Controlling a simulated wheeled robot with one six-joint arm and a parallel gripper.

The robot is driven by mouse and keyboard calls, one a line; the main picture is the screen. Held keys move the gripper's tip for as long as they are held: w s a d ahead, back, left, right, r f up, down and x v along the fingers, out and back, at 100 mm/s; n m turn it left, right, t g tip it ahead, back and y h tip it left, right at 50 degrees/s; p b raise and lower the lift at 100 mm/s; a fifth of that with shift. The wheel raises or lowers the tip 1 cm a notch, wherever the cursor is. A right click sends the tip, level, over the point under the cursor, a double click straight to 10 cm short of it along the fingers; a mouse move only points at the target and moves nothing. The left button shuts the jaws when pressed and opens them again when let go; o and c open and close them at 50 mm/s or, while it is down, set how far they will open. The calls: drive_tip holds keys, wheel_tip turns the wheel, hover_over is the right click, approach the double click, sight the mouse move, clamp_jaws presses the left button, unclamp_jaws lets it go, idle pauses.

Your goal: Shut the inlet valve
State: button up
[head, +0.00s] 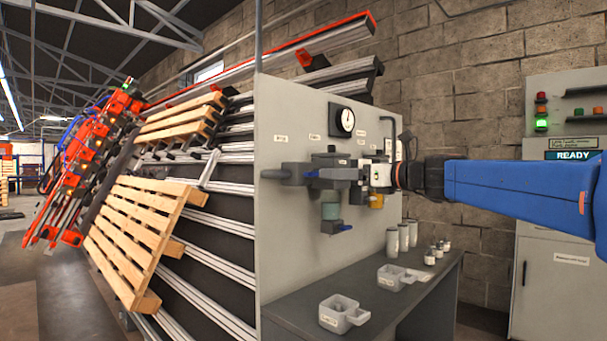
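A compressed-air unit is mounted on the grey panel (285,120). At its left end is a dark grey valve body with a handle (272,174), which I take for the inlet valve; its label is too small to read. A filter bowl (330,208) with a blue piece at its bottom hangs below the unit. A round gauge (342,120) sits above. My gripper (350,174) reaches in from the right, in front of the unit's middle and right of the valve handle. Its fingers blend with the grey parts, so I cannot tell their opening or any contact. It hides part of the unit.
A dark bench (390,300) below holds small grey bins (334,310), metal canisters (403,236) and small jars. A cabinet (560,270) with a green light and a READY sign stands at right. Tilted wooden pallets (135,235) and rails fill the left.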

sight(313, 174)
drive_tip(key=x, duration=1.4)
drive_tip(key=shift+c, duration=0.3)
drive_tip(key=c, duration=1)
